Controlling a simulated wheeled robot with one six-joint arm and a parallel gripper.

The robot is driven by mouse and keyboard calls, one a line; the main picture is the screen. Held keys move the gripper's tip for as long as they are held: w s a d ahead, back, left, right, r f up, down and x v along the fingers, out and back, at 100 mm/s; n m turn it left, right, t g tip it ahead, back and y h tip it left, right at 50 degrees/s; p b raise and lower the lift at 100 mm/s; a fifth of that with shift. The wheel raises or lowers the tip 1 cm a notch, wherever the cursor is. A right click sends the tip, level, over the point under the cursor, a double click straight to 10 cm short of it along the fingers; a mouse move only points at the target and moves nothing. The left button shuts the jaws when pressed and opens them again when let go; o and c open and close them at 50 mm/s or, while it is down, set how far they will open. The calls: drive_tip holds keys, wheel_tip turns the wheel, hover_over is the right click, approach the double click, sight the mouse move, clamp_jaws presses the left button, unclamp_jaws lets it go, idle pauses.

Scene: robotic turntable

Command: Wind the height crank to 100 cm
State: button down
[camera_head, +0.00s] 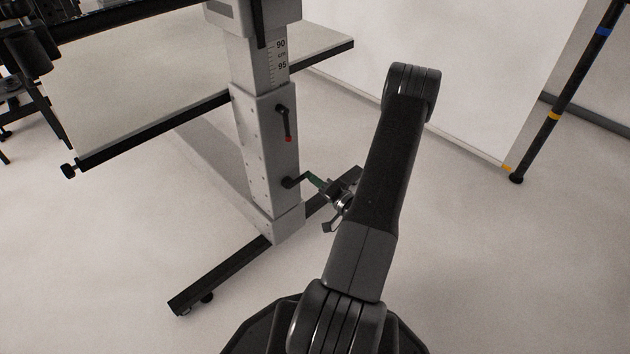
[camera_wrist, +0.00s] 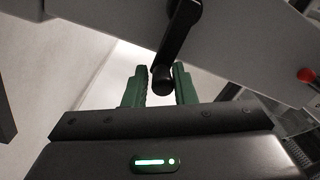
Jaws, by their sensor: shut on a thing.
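The height crank (camera_head: 292,182) is a black arm low on the grey column, its grip hidden at my gripper in the head view. In the wrist view the crank (camera_wrist: 180,30) ends in a round black grip between the green fingers. My gripper (camera_head: 314,181) is shut on this grip; the fingers also show in the wrist view (camera_wrist: 160,80). The height scale (camera_head: 280,56) on the inner column shows 90 and 95 cm. The 95 mark stands a little above the top edge of the outer sleeve (camera_head: 262,95).
A black lever with a red tip (camera_head: 286,122) sits above the crank on the column. The column stands on a black foot bar (camera_head: 215,278). A white board (camera_head: 130,90) is behind it. A banded pole (camera_head: 553,115) stands at right. Floor right of my arm is clear.

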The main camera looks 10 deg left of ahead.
drive_tip(key=shift+a+r, duration=0.1)
drive_tip(key=shift+r, duration=0.2)
drive_tip(key=c, duration=1.3)
unclamp_jaws()
drive_tip(key=shift+a, duration=0.1)
drive_tip(key=shift+s, duration=0.1)
drive_tip(key=shift+s+d+f, duration=0.1)
drive_tip(key=shift+d, duration=0.25)
drive_tip(key=p+v, duration=0.3)
drive_tip(key=v, duration=1)
drive_tip(key=shift+f, duration=0.1)
drive_tip(key=b+x, duration=0.3)
drive_tip(key=x, duration=1)
drive_tip(key=shift+a, duration=0.2)
